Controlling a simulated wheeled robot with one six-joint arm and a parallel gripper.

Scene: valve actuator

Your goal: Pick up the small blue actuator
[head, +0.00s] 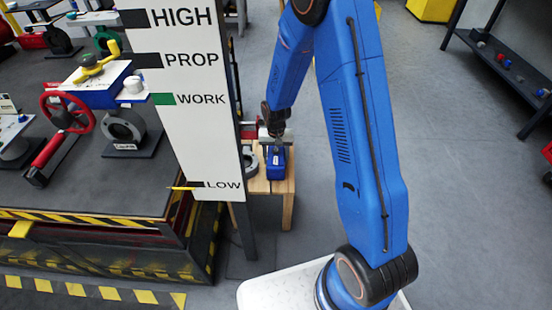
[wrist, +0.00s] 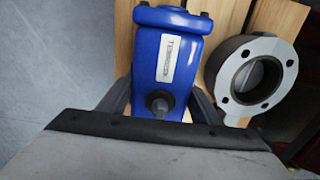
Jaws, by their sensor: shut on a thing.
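The small blue actuator (head: 276,163) is a blue block with a white label, at the small wooden table behind the sign board in the head view. In the wrist view the blue actuator (wrist: 171,60) fills the upper middle, with its label and a dark grey shaft facing the camera. My gripper (head: 277,138) reaches down onto it from above. In the wrist view my gripper (wrist: 160,100) has one dark finger on each side of the actuator and is shut on it. The fingertips are largely hidden behind the actuator. I cannot tell whether the actuator touches the table.
A grey flanged valve ring (wrist: 252,78) lies right of the actuator on the wooden table (head: 285,187). A white sign board (head: 190,130) stands close on the left in the head view. A dark workbench (head: 90,190) with valves is farther left. Open floor (head: 455,200) lies right.

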